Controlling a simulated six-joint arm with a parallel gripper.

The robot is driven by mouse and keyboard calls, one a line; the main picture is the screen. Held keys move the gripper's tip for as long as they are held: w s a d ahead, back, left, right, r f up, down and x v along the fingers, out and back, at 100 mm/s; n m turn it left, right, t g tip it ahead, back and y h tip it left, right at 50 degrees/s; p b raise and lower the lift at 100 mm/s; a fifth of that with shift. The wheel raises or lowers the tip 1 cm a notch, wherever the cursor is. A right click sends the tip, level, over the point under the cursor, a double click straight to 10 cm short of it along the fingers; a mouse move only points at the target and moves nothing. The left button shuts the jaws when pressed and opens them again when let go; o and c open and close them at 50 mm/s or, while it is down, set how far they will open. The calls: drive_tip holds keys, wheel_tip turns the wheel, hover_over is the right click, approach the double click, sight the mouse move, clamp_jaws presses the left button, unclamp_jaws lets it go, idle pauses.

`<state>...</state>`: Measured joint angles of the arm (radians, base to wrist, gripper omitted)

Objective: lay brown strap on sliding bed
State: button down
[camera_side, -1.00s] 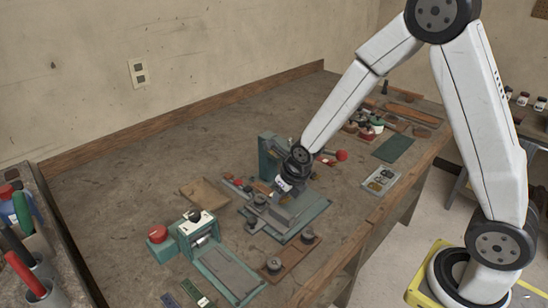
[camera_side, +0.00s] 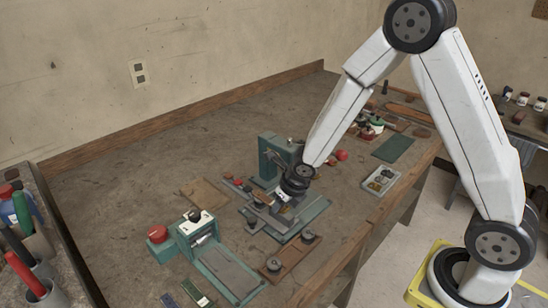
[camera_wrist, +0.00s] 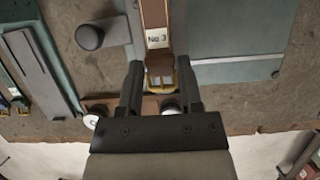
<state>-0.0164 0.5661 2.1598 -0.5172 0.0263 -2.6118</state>
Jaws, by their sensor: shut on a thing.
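The brown strap (camera_wrist: 153,13), with a white "No 3" label, runs away from my gripper (camera_wrist: 160,84) in the wrist view. My gripper is shut on its near end, where a yellow-edged piece shows between the fingers. In the side view my gripper (camera_side: 282,210) is low over the teal machine (camera_side: 313,213) at the middle of the bench, and hides most of the strap there. The machine's teal base (camera_wrist: 240,70) lies under and to the right of the strap in the wrist view. I cannot tell whether the strap touches the sliding bed.
A teal upright (camera_side: 268,160) stands just behind my gripper. A teal press with a red knob (camera_side: 157,234) is to the left. A brown board with dark knobs (camera_side: 293,258) lies in front. A parts tray (camera_side: 381,180) and a green mat (camera_side: 393,148) lie to the right.

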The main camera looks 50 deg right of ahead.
drive_tip(key=shift+f, duration=0.1)
drive_tip(key=shift+c, duration=1.3)
unclamp_jaws()
drive_tip(key=shift+s+r, duration=0.1)
drive_tip(key=shift+r, duration=0.1)
drive_tip(key=v, duration=0.7)
drive_tip(key=shift+s, duration=0.1)
idle(0.4)
